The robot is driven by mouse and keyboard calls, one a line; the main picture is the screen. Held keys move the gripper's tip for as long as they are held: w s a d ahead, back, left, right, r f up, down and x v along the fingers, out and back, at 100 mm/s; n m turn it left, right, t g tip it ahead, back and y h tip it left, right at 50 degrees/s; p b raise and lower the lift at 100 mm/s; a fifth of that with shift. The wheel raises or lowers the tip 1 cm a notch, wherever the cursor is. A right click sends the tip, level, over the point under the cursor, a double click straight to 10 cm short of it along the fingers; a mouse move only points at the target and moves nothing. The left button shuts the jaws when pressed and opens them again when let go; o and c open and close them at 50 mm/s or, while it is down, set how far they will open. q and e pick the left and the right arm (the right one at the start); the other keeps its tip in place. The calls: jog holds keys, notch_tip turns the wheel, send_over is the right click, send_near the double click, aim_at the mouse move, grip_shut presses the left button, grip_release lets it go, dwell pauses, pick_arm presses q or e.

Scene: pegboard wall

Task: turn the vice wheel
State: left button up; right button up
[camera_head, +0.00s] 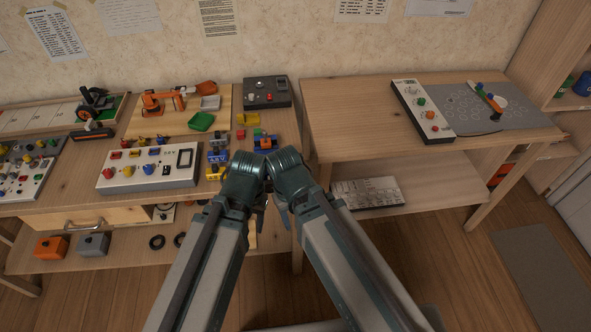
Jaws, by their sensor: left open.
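A small blue and orange device (265,142), possibly the vice, sits near the right edge of the left workbench. My arms' dark joints stand just in front of it and may hide part of it. I cannot make out a wheel on it clearly. My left gripper (260,206) is open, mostly hidden behind its own arm, low and apart from the device. My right gripper (284,214) barely shows beside it, mostly covered by its arm, and its fingers cannot be made out.
The left workbench (75,180) carries a white button panel (150,168), a black control box (267,92), an orange toy arm (165,99) and several small coloured blocks. A narrow gap separates the tables.

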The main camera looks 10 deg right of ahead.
notch_tip(320, 180, up, 17)
jog(key=p, duration=1.5)
jog(key=shift+f, duration=0.2)
